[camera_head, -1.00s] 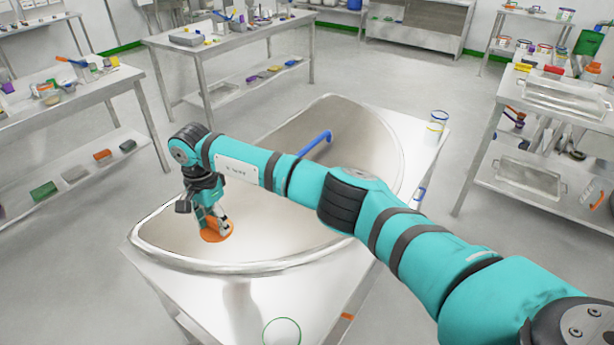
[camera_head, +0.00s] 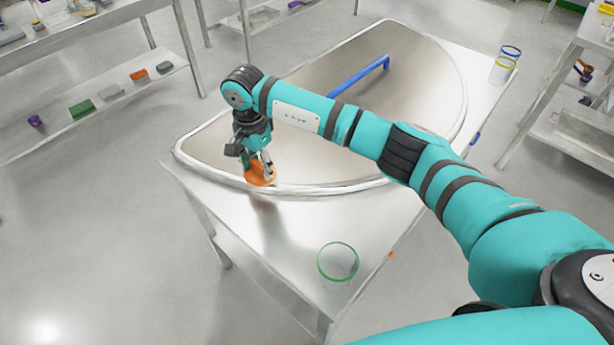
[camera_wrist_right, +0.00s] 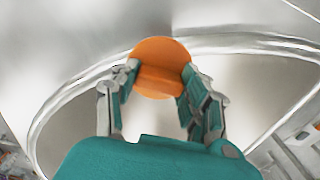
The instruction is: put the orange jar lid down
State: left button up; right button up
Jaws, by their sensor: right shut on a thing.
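The orange jar lid (camera_head: 259,174) is a round orange disc held in my right gripper (camera_head: 257,165). In the right wrist view the lid (camera_wrist_right: 160,67) sits between the two fingertips of my right gripper (camera_wrist_right: 156,82), which is shut on it. In the head view the lid shows at the near rim of a large metal basin (camera_head: 330,187). I cannot tell whether it touches the rim. Part of the lid is hidden behind the fingers. My left gripper is not in view.
The basin stands on a steel table (camera_head: 262,225) with bare surface in front. A green-rimmed clear container (camera_head: 338,262) stands near the table's front corner. A blue handle (camera_head: 358,76) lies in the basin.

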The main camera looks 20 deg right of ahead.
jog(key=s+d+p, duration=0.1)
jog(key=s, duration=0.2)
jog(key=s+d+p, duration=0.1)
jog(key=s+d, duration=0.1)
jog(key=s, duration=0.1)
jog(key=s+d+p, duration=0.1)
jog(key=s+d, duration=0.1)
jog(key=s, duration=0.1)
jog(key=shift+s+d+f, duration=0.2)
jog(key=shift+s+f, duration=0.05)
jog(key=shift+f, duration=0.15)
jog(key=shift+s+f, duration=0.15)
notch_tip(320, 180, down, 3)
jog(key=shift+r+p, duration=0.1)
jog(key=shift+p, duration=0.6)
jog(key=shift+f, duration=0.3)
jog(key=shift+f, duration=0.1)
jog(key=o, duration=0.5)
jog(key=shift+o, duration=1)
